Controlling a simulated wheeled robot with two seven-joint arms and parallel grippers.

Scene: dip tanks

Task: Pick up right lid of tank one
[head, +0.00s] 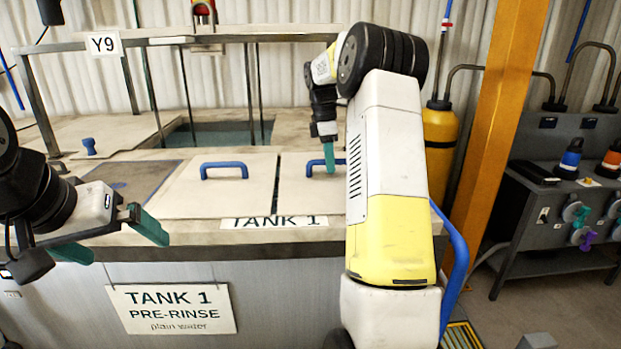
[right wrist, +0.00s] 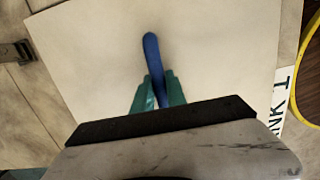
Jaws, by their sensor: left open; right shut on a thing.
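The right lid (head: 298,190) of tank one is a pale flat panel with a blue bar handle; my right arm hides part of it. My right gripper (head: 329,156) is shut on that handle. In the right wrist view the green fingers of the right gripper (right wrist: 158,92) are on both sides of the blue handle (right wrist: 152,50), above the pale lid (right wrist: 90,50). The lid looks flat on the tank top. My left gripper (head: 118,238) is open and empty in front of the tank, at the left. The "TANK 1" label (head: 274,221) is on the front edge.
A second pale lid with a blue handle (head: 224,166) lies to the left. Behind is an open tank with dark water (head: 222,134). An orange post (head: 495,110), a yellow cylinder (head: 440,140) and a grey bench (head: 565,205) stand at the right.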

